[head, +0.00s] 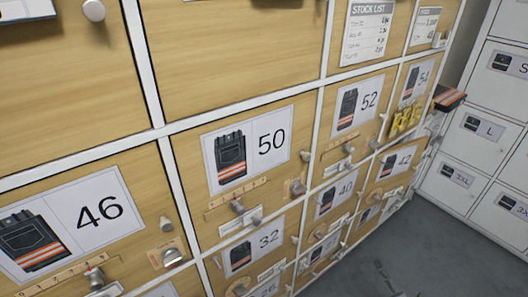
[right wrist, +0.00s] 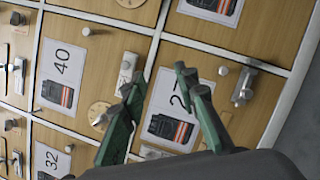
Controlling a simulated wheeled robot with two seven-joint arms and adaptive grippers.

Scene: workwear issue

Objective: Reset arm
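My right gripper (right wrist: 160,80) shows in the right wrist view. Its two green fingers are apart with nothing between them. They are in front of a wooden locker door whose number label (right wrist: 172,110) is partly hidden by a finger. I cannot make out this gripper clearly in the head view. My left gripper is in neither view.
Wooden locker doors with number labels, such as 50 (head: 248,148) and 46 (head: 62,228), carry protruding knobs and latches (head: 238,207). Orange-striped dark folded clothing (head: 448,97) sticks out near a yellow item (head: 405,120). White lockers (head: 480,140) stand right; grey floor (head: 430,250) is open.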

